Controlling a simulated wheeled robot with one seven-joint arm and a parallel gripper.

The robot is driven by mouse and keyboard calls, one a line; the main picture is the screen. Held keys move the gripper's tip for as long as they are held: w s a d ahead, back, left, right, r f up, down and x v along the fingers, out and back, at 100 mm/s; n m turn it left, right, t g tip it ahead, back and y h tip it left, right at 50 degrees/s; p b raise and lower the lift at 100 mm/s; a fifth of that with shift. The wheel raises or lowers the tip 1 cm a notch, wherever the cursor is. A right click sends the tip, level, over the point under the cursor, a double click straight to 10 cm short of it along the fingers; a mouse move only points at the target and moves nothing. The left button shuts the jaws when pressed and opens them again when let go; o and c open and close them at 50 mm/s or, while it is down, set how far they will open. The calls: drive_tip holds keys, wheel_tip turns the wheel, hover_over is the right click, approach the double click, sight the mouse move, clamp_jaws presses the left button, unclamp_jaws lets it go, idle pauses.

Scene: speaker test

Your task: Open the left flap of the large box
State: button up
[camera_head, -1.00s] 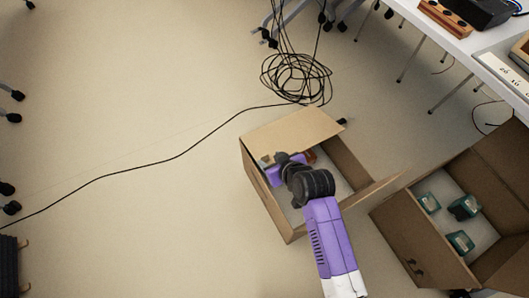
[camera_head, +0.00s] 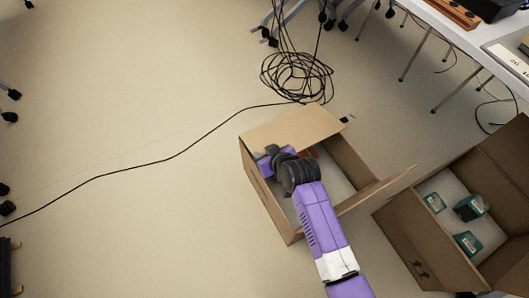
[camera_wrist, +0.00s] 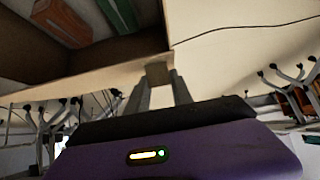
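An open cardboard box (camera_head: 273,205) stands on the floor in the middle of the head view. One flap (camera_head: 290,131) spreads over its far side and another flap (camera_head: 378,190) sticks out to the right. My gripper (camera_head: 268,155) is at its left side, by the far flap; my arm hides part of the inside. In the wrist view, the two grey fingers (camera_wrist: 158,90) are apart at the edge of the cardboard (camera_wrist: 110,75). A tan piece shows between their tips; I cannot tell whether they touch it. An orange-brown item (camera_wrist: 62,22) and a green item lie inside.
A second open box (camera_head: 400,245) with green-labelled items (camera_head: 470,207) stands close on the right. A coiled black cable (camera_head: 297,77) lies behind the middle box. A white table (camera_head: 470,40) is at upper right. Floor on the left is mostly clear.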

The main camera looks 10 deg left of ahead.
clamp_jaws()
idle(1.0)
drive_tip(key=shift+r, duration=0.15)
